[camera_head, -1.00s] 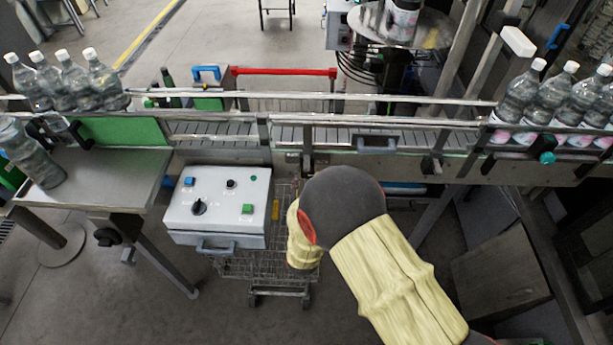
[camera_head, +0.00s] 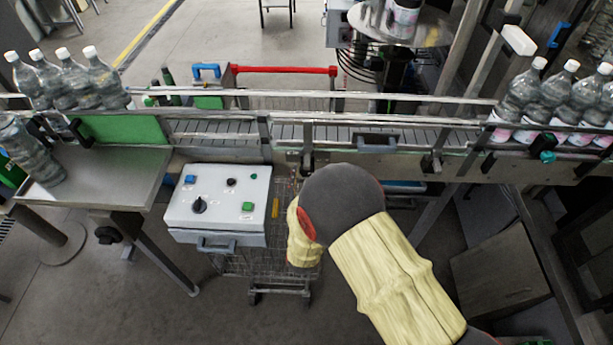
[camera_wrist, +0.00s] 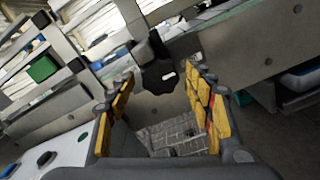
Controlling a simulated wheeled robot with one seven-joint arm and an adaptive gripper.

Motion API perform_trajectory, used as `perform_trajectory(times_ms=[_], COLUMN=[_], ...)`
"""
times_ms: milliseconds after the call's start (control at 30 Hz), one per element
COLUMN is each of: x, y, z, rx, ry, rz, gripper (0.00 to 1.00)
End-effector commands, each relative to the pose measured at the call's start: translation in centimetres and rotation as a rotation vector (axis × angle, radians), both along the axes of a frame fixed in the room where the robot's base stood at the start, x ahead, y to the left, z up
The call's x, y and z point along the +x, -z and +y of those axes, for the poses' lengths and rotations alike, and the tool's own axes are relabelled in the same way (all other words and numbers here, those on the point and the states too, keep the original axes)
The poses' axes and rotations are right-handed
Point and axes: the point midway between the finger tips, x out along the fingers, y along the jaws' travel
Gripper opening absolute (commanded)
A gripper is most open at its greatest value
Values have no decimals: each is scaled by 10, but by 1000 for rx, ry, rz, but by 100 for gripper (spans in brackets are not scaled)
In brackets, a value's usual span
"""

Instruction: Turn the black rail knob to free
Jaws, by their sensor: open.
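The black rail knob (camera_wrist: 160,76) hangs below the conveyor's side rail in the wrist view, with a small white mark on its face. It appears to be the black clamp knob (camera_head: 307,161) just above my arm in the head view. My gripper (camera_wrist: 163,84) is open, with yellow-padded fingers to the left and right of the knob in the picture. The knob shows beyond and between the fingertips, and I see no contact. How far it is in depth I cannot tell. In the head view my arm hides most of the gripper.
A white control box (camera_head: 218,205) with buttons and a black selector stands left of my arm. A wire cart (camera_head: 270,265) is below. The conveyor (camera_head: 340,133) runs across, with another black clamp (camera_head: 432,163) to the right. Bottles (camera_head: 560,100) stand at both ends.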

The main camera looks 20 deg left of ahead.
Motion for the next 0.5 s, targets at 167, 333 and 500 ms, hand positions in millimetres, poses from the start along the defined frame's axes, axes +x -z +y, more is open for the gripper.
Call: perform_trajectory(times_ms=[167,333,500], x=[0,-3,-24], y=[0,0,0], z=[0,-1,-4], rx=[1,1,0], ry=[0,0,-4], rz=[-1,-1,1], gripper=[54,54,54])
